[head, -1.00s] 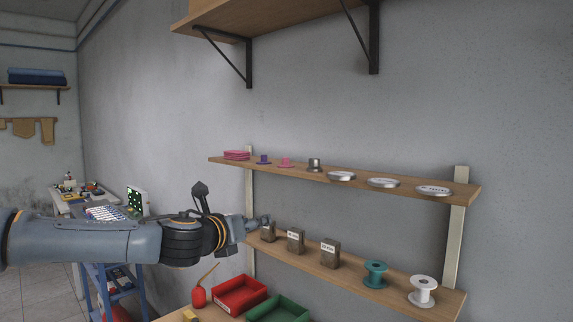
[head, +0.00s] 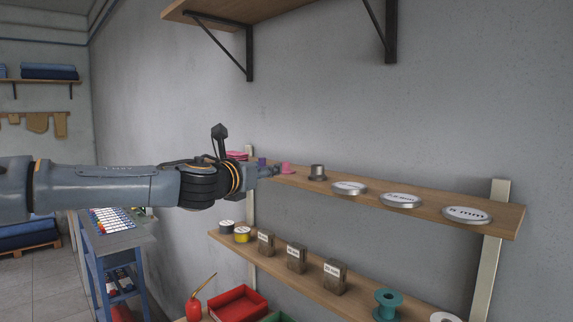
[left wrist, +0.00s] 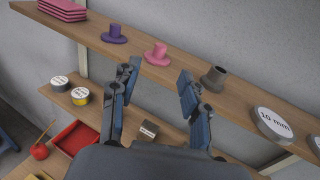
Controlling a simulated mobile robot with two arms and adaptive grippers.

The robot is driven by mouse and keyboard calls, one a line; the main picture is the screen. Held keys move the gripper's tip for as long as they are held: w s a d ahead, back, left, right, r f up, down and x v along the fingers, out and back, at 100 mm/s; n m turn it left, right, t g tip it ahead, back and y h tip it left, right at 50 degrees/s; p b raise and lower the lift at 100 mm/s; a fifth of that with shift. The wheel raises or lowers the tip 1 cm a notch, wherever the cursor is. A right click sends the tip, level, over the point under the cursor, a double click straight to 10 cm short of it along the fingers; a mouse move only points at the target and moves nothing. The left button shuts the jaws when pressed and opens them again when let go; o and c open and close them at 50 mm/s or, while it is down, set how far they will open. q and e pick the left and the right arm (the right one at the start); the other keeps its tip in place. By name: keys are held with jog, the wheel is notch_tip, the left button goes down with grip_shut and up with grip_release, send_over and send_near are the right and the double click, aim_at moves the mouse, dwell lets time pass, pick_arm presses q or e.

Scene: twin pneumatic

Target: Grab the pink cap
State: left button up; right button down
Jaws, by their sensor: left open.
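The pink cap (head: 286,168) stands on the upper wooden shelf (head: 440,214), brim down. In the left wrist view the pink cap (left wrist: 157,53) shows between and beyond my fingertips, with nothing touching it. My left gripper (head: 272,171) is open and empty, in front of the shelf edge just left of the cap in the head view. Its two fingers (left wrist: 158,72) are spread in the left wrist view. A purple cap (left wrist: 114,35) stands left of the pink one, and a grey metal cap (left wrist: 213,78) stands right of it. My right gripper is in neither view.
Pink stacked pads (left wrist: 62,8) lie at the shelf's left end. Round labelled tins (head: 400,200) lie to the right. The lower shelf (head: 310,285) holds tape rolls, small boxes and spools. A red tray (head: 237,303) is below. A higher shelf (head: 230,12) hangs above.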

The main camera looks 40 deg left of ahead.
aim_at(284, 162)
pick_arm(q)
jog(key=p+x, duration=0.1)
jog(key=x, duration=0.4)
jog(key=shift+a, duration=0.1)
jog(key=shift+w+r+p, duration=0.1)
jog(key=shift+w+p, duration=0.2)
jog(key=shift+p, duration=0.2)
jog(key=p+x, duration=0.1)
jog(key=x, duration=0.2)
jog(key=shift+w, duration=0.15)
jog(key=shift+w+a+p, duration=0.15)
jog(key=shift+w+p, duration=0.15)
jog(key=shift+w, duration=0.2)
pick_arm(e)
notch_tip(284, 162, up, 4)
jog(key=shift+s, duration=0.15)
pick_arm(q)
jog(key=shift+s, duration=0.1)
jog(key=c, duration=0.9)
jog(key=shift+c, duration=0.2)
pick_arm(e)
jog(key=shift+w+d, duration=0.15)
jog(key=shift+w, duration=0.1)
